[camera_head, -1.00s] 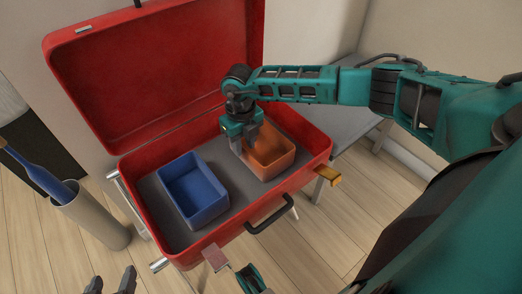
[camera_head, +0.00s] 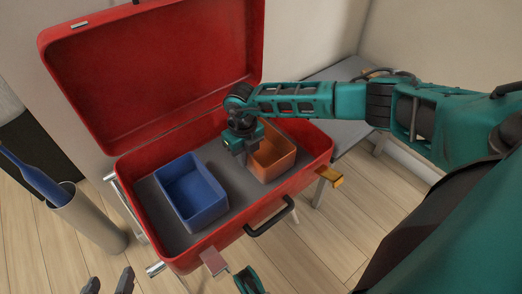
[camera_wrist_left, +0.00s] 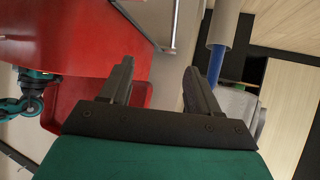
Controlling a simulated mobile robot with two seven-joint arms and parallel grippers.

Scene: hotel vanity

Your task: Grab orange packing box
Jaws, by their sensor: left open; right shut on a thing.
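The orange packing box (camera_head: 275,160) sits upright at the right end inside the open red suitcase (camera_head: 240,232). My right gripper (camera_head: 247,155) reaches in from the right and is shut on the box's left wall; its fingertips are partly hidden. The blue box (camera_head: 192,192) stands in the left part of the suitcase, apart from the orange one. My left gripper (camera_head: 109,284) shows at the bottom edge of the head view, outside the suitcase. In the left wrist view its two fingers (camera_wrist_left: 158,82) are spread with nothing between them.
A grey bench (camera_head: 345,140) stands behind and right of the suitcase. A bin (camera_head: 88,222) with a blue umbrella-like item (camera_head: 30,172) stands at the left. The suitcase lid (camera_head: 150,70) is raised at the back. Wooden floor lies open in front.

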